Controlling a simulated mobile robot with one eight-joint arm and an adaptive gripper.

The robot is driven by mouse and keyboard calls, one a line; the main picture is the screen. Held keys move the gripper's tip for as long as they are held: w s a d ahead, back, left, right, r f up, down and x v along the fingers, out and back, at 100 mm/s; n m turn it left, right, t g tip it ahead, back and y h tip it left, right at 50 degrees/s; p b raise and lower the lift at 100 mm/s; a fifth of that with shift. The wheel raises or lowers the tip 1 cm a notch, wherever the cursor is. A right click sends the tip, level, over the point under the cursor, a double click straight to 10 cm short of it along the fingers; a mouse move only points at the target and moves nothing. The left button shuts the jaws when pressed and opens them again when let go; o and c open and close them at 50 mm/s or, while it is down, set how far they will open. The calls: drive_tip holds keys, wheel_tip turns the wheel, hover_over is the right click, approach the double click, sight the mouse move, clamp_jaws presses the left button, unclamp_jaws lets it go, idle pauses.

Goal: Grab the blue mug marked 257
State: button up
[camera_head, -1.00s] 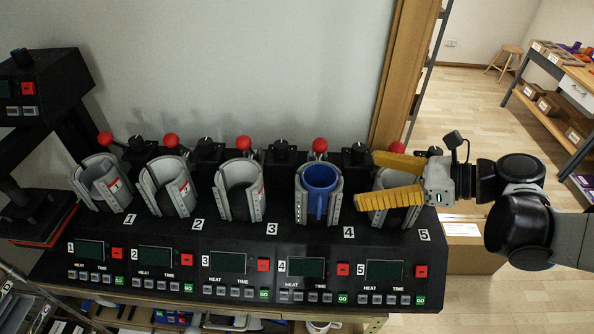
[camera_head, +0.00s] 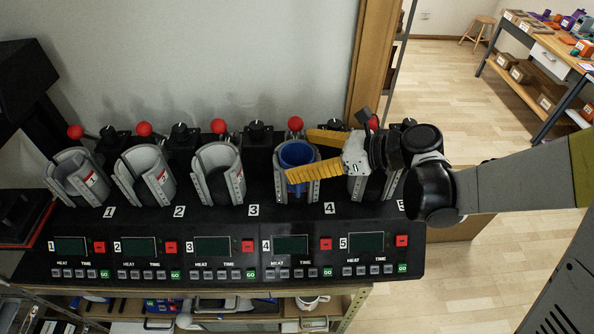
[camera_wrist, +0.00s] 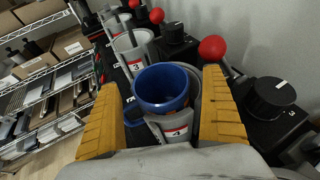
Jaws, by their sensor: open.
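The blue mug (camera_head: 296,155) stands in the grey clamp of press station 4 (camera_head: 309,191). In the wrist view the mug (camera_wrist: 163,88) shows its open rim, with the clamp (camera_wrist: 176,131) and its label 4 around it. The number 257 cannot be seen on it. My gripper (camera_head: 299,155) is open with yellow fingers, reaching in from the right at the mug's height. In the wrist view my fingers (camera_wrist: 166,92) lie on either side of the mug and clamp. Whether they touch the mug cannot be told.
Empty grey clamps stand at station 3 (camera_head: 219,178) and farther left; station 5 (camera_head: 371,183) is partly behind my gripper. A red-knobbed lever (camera_wrist: 212,48) and a black knob (camera_wrist: 277,94) are close to my right finger. The control panel (camera_head: 222,263) runs along the front.

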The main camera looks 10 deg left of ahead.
drive_tip(key=c, duration=1.6)
drive_tip(key=shift+r, duration=0.1)
